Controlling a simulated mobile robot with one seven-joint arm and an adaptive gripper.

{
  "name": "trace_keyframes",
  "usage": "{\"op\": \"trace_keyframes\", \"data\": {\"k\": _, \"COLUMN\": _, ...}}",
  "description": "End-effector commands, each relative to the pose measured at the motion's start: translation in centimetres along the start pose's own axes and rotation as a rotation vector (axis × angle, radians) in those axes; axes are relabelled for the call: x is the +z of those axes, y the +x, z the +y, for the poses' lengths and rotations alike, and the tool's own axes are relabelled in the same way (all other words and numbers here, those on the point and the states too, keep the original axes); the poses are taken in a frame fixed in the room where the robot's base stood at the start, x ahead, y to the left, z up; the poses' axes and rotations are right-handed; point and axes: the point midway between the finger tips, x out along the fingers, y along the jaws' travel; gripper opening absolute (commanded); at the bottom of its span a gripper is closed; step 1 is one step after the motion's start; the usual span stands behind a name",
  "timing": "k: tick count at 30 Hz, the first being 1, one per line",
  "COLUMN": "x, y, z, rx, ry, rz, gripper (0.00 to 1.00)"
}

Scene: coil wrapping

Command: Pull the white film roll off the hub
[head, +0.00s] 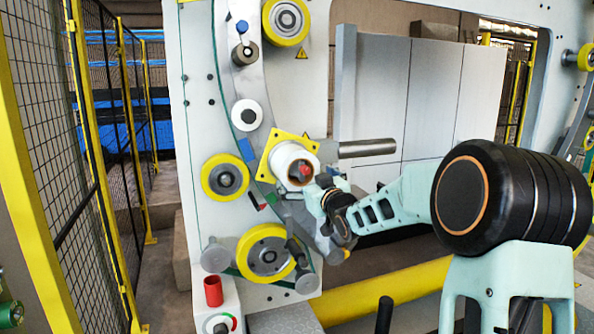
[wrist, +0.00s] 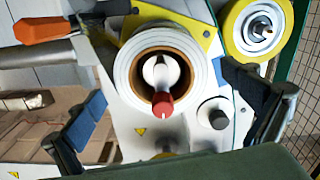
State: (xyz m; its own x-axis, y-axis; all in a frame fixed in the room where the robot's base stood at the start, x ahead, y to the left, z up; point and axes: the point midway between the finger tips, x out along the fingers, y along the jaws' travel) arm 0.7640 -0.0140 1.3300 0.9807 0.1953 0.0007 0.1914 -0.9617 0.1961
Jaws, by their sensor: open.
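The white film roll (head: 290,161) sits on the hub in front of a yellow square plate (head: 274,142) on the machine. In the wrist view the roll (wrist: 127,55) shows end-on, with a brown core around the hub (wrist: 163,75), which has a red-tipped part (wrist: 162,103) pointing down. My gripper (wrist: 167,108) is open, with one blue-padded finger on each side, left and right below the roll. The fingers do not appear to touch the roll. In the head view my wrist is close to the roll, and the fingers are hard to make out.
A grey bar (head: 367,148) sticks out right of the roll. Yellow wheels (head: 225,177) and (head: 264,252) surround it on the machine. A red cylinder (head: 213,291) stands on a box below. A yellow-framed mesh fence (head: 92,150) is at left.

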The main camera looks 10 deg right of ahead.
Motion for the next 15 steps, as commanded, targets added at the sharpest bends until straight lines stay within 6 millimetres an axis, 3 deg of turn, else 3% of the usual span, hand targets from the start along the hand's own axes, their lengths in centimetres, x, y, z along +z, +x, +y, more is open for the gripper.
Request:
{"op": "trace_keyframes", "data": {"k": 6, "x": -0.2, "y": 3.6, "z": 0.0, "rx": -0.001, "ry": 0.002, "rz": 0.000, "gripper": 1.00}}
{"op": "trace_keyframes", "data": {"k": 15, "x": -0.1, "y": 6.6, "z": 0.0, "rx": 0.000, "ry": 0.000, "rz": 0.000, "gripper": 1.00}}
